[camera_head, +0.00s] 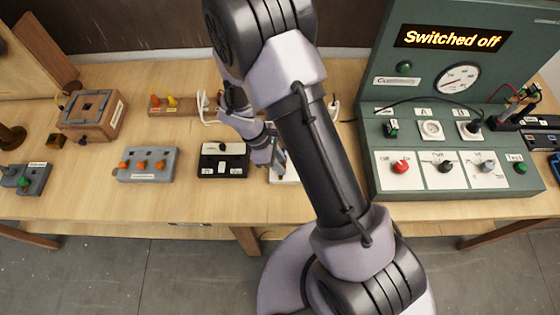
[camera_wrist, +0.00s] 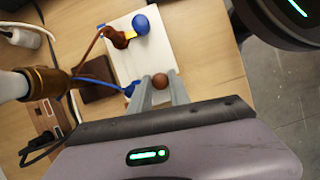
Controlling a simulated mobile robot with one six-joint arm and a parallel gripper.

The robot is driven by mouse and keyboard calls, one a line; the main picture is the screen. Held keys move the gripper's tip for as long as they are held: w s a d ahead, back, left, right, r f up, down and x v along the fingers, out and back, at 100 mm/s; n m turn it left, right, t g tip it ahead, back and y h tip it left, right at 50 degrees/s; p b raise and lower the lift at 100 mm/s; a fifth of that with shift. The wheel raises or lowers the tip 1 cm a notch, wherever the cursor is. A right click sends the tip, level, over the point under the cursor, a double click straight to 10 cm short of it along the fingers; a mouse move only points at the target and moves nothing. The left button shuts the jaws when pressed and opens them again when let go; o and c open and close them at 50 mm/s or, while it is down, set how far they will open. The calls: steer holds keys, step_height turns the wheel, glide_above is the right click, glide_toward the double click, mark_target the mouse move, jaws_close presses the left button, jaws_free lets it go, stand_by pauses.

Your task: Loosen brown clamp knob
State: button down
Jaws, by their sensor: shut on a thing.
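The brown clamp knob (camera_wrist: 160,81) is a small round ball at the edge of a white plate (camera_wrist: 143,62) in the wrist view. The two fingers of my gripper (camera_wrist: 162,90) stand on either side of it and are shut on it. A blue knob (camera_wrist: 141,24) sits at the plate's far end. A brown wire (camera_wrist: 90,45) runs to the plate near the blue knob. A blue wire (camera_wrist: 97,81) runs to the plate near my fingers. In the head view my gripper (camera_head: 272,158) is over the white plate (camera_head: 285,177), and my arm hides much of it.
A black switch box (camera_head: 222,172) stands just left of the plate. A grey terminal box (camera_head: 148,175) is further left. A green test panel (camera_head: 425,170) reading "Switched off" stands right. A brass lamp holder (camera_wrist: 46,82) lies left in the wrist view. The table's front edge is bare.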

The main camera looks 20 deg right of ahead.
steer(key=shift+n, duration=0.6)
steer(key=c, duration=1.5)
jaws_free()
steer(key=shift+r, duration=0.1)
steer(key=p+v, duration=0.4)
steer(key=v, duration=1.3)
steer(key=shift+s+a, duration=0.35)
steer(key=shift+s, duration=0.05)
steer(key=shift+r+t, duration=0.1)
steer(key=shift+t, duration=0.2)
